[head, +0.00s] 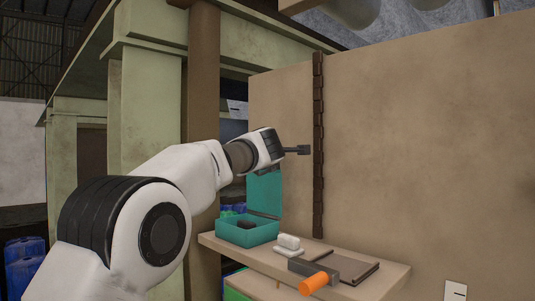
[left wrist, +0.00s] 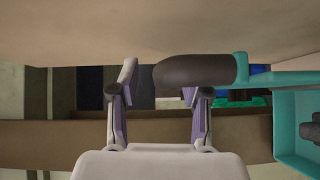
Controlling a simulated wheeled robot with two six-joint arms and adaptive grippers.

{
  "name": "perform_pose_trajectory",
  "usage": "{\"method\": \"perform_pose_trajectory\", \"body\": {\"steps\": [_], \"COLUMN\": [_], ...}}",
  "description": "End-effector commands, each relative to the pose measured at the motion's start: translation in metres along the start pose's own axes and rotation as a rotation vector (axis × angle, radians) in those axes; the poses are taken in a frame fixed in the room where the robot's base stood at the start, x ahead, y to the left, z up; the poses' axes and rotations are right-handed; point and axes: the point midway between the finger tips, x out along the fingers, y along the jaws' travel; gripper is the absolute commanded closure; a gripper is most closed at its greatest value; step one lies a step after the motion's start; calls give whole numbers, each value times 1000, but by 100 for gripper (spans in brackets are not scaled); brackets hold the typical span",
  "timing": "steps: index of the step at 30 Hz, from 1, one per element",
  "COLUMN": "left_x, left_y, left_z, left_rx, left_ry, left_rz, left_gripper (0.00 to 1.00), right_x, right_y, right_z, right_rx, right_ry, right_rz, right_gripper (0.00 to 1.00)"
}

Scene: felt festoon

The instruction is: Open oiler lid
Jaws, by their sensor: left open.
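The teal box, probably the oiler (head: 247,232), stands on the shelf with a dark piece inside. A teal panel (head: 264,193), apparently its lid, stands upright behind it. My left gripper (head: 270,146) is above that panel, against the beige wall. In the left wrist view its fingers (left wrist: 158,84) are spread with a gap. A dark rounded bar (left wrist: 197,70), joined to a teal part (left wrist: 255,68), crosses the right fingertip and partly hides it. I cannot tell whether they touch. The left fingertip is clear of the bar. The box (left wrist: 285,130) shows at the right edge.
The shelf (head: 390,278) also holds white pieces (head: 288,242), a grey tool with an orange end (head: 314,284) and a flat brown tray (head: 362,273). A dark vertical strip (head: 318,130) runs up the beige wall (head: 430,120). A brown post (head: 201,80) stands left of the box.

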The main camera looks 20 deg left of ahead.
Motion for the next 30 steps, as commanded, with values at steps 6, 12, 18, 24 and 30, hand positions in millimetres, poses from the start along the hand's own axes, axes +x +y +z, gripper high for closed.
{"method": "perform_pose_trajectory", "body": {"steps": [6, 12, 18, 24, 30], "left_x": [0, -18, -66, -108, -119], "left_y": [-2, -1, -1, -1, -2], "left_z": [2, 2, -2, -4, -5], "left_rx": [2, 4, 3, 0, -2], "left_ry": [-2, -2, -2, 0, 1], "left_rz": [-3, -2, -1, -2, -3], "left_gripper": [52, 52, 52, 52, 52], "right_x": [0, 0, 0, 0, 0], "right_y": [0, 0, 0, 0, 0], "right_z": [0, 0, 0, 0, 0], "right_rx": [0, 0, 0, 0, 0], "right_ry": [0, 0, 0, 0, 0], "right_rz": [0, 0, 0, 0, 0], "right_gripper": [60, 60, 60, 60, 60]}}
